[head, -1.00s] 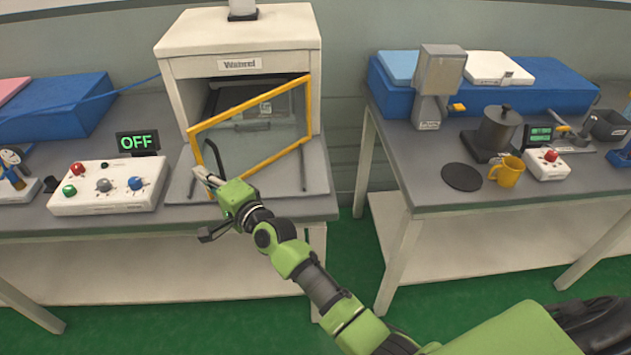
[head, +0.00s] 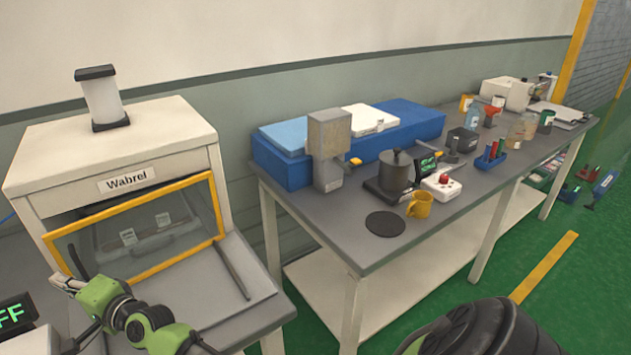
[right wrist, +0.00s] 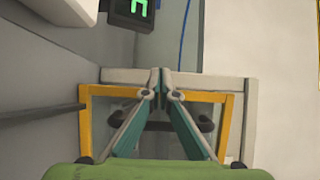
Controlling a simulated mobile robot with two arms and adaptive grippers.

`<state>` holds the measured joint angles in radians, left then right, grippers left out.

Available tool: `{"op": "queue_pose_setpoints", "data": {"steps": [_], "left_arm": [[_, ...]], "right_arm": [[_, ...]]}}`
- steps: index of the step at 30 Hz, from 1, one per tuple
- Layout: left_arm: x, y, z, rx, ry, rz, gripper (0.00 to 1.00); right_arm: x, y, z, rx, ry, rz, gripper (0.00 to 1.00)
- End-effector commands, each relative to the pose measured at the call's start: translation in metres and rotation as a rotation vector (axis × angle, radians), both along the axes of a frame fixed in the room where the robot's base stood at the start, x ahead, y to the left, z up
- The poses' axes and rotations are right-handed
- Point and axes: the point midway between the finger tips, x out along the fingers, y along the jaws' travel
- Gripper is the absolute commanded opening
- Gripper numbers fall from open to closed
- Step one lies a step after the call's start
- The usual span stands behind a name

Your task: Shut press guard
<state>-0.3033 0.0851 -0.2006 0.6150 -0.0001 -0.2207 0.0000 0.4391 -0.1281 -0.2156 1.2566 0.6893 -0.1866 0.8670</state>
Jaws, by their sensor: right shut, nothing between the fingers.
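The press (head: 105,170) is a pale box labelled "Wabrel" at the left of the head view. Its guard (head: 128,205) is a clear panel in a yellow frame across the front opening. The guard runs nearly in line with the front; I cannot tell if it is fully flush. My right gripper (head: 68,283) is at the guard's lower left corner, its fingers together and empty. In the right wrist view the closed fingertips (right wrist: 162,95) overlap the yellow guard frame (right wrist: 205,96); whether they touch it is unclear. My left gripper is out of view.
A control box with a lit display (head: 15,315) is cut off at the lower left. A second table (head: 310,235) to the right holds a pot (head: 397,172), a yellow mug (head: 420,205) and a blue block (head: 420,125). Green floor (head: 590,260) lies open at the right.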

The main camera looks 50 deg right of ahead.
Motion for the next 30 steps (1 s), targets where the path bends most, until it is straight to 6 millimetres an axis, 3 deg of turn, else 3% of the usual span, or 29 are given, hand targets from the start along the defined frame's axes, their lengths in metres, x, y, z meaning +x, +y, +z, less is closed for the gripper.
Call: {"op": "queue_pose_setpoints", "data": {"steps": [23, 30], "left_arm": [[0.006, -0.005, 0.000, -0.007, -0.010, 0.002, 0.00], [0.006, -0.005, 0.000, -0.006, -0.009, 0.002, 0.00]], "right_arm": [[0.000, 0.000, 0.000, 0.001, 0.000, -0.004, 0.00], [-0.019, -0.008, 0.000, 0.003, 0.000, -0.005, 0.00]]}}
